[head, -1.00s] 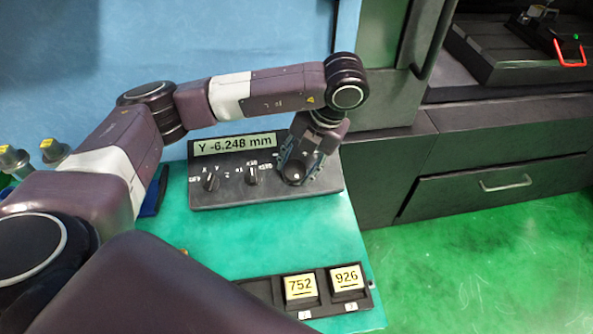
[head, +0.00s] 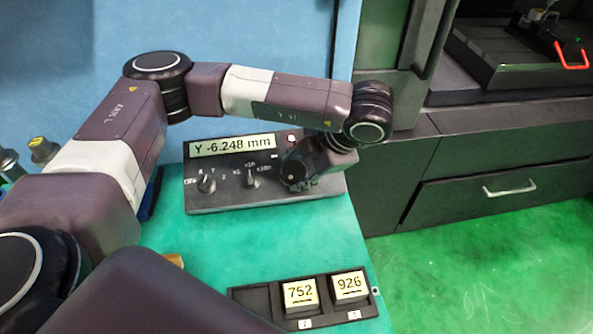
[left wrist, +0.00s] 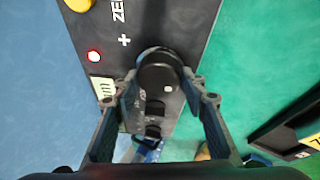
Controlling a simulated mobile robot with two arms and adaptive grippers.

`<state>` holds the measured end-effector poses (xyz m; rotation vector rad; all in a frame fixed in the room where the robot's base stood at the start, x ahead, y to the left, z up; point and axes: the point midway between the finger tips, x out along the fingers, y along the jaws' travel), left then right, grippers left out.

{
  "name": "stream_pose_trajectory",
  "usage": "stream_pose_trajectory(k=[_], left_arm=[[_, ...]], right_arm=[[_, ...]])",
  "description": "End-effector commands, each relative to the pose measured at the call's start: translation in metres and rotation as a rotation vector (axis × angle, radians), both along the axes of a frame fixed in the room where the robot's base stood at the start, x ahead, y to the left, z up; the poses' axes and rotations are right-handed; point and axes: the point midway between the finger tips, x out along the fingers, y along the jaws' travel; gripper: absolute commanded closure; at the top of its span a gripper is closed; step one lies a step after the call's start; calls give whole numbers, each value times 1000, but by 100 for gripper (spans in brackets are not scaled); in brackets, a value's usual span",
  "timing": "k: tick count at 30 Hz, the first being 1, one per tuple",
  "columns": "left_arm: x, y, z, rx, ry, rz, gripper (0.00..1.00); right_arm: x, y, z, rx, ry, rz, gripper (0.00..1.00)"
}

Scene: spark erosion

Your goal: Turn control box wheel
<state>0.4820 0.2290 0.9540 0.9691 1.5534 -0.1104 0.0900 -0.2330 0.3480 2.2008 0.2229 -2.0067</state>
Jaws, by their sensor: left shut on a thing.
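The dark control box (head: 225,198) lies on the green table, and its display (head: 232,145) reads Y -6.248 mm. Two small black knobs show on its face, the left selector knob (head: 206,184) and the middle one (head: 250,179). In the left wrist view the round black wheel (left wrist: 158,72) stands on the box between the fingers of my left gripper (left wrist: 167,88). The fingers are closed on its sides. My right gripper does not show.
A black tray (head: 256,304) with a 752 block (head: 300,292) and a 926 block (head: 349,286) lies at the table front. A red lamp (head: 291,139) glows beside the display. Green table between box and tray is clear. A drawer cabinet (head: 440,190) stands right.

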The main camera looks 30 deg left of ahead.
Motion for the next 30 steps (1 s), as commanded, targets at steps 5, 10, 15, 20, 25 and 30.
stream_pose_trajectory(k=[5, 10, 15, 20, 25, 30], left_arm=[[0, 0, 0, 12, 7, -38, 85], [0, 0, 0, 15, 11, -49, 85], [0, 0, 0, 15, 11, -50, 85], [0, 0, 0, 15, 11, -49, 60], [0, 0, 0, 15, 11, -49, 43], [0, 0, 0, 15, 11, -49, 43]], right_arm=[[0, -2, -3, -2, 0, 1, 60], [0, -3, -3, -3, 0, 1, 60], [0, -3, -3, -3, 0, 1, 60], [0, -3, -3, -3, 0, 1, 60], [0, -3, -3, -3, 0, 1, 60], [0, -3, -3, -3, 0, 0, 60]])
